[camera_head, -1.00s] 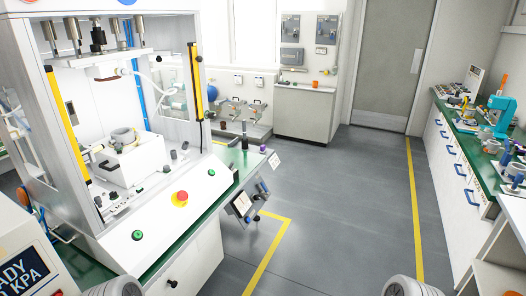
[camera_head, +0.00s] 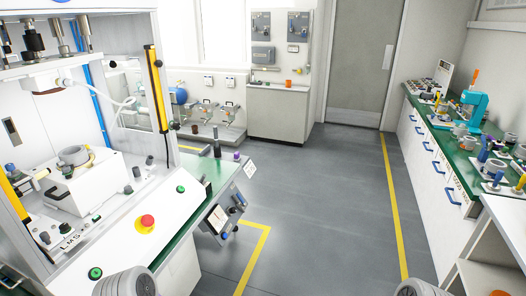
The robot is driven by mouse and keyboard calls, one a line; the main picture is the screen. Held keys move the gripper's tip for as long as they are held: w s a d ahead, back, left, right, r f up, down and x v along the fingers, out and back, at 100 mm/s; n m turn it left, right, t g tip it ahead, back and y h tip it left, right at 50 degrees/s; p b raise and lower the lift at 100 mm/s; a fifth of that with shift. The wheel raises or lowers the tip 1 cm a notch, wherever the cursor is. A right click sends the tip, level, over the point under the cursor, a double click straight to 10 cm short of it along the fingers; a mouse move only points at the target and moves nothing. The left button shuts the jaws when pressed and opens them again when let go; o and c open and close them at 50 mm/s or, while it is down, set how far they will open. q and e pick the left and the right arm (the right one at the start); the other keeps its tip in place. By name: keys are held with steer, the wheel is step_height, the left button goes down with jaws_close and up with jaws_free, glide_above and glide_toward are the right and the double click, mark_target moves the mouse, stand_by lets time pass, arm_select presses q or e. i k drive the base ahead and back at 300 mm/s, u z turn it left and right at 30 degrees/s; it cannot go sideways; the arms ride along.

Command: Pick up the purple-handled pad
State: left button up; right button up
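A small purple-topped object (camera_head: 237,156) stands at the right end of the green worktop (camera_head: 196,166) beside the press. It is too small to tell whether it is the purple-handled pad. A dark upright post-like object (camera_head: 217,146) stands just to its left. Blue or violet handles (camera_head: 484,155) also show on the right bench, but their exact colour is hard to tell. Neither of my grippers is in view; only rounded grey parts of my arms show at the bottom edge.
The white press (camera_head: 150,215) with red and green buttons fills the left. A tilted panel (camera_head: 222,214) hangs off its worktop's right end. The right bench (camera_head: 428,165) holds several tools, with blue-handled drawers below. The grey floor (camera_head: 320,215) between them is clear, with yellow lines.

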mark_target(237, 157)
steer(key=z, duration=0.2)
steer(key=i, duration=1.95)
steer(key=u, duration=0.35)
